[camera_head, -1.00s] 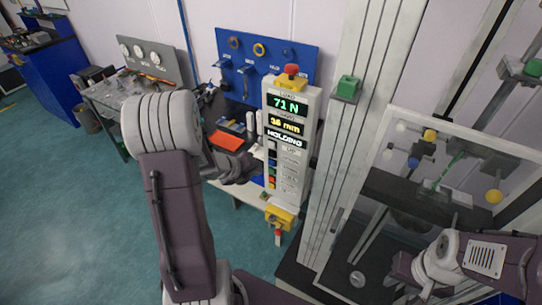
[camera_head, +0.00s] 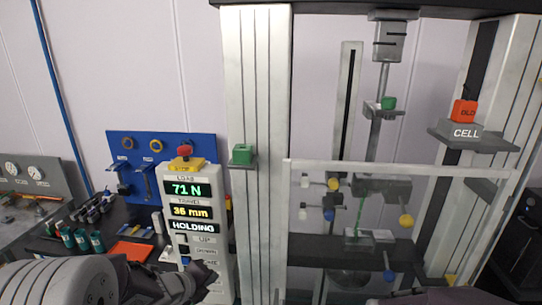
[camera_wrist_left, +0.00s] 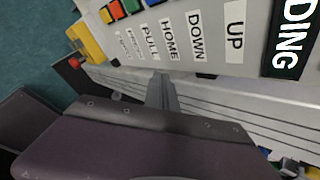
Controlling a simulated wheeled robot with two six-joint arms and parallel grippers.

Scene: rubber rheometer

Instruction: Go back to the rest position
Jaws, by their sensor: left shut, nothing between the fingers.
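My left gripper (camera_head: 205,280) is at the bottom of the head view, in front of the lower part of the grey control panel (camera_head: 189,213). In the left wrist view its fingers (camera_wrist_left: 161,88) are shut with nothing between them, their tips close to the panel's labelled buttons. I cannot tell whether they touch it. The panel (camera_wrist_left: 215,32) shows 71 N, 36 mm and HOLDING. My right gripper is not in view; only a bit of my right arm shows at the bottom edge.
The rheometer's tall frame (camera_head: 256,110) stands right of the panel, with a clear guard (camera_head: 400,168) before its clamps. A red button on a CELL block (camera_head: 465,112) is at right. A bench (camera_head: 60,247) with tools and a blue pegboard (camera_head: 130,150) are at left.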

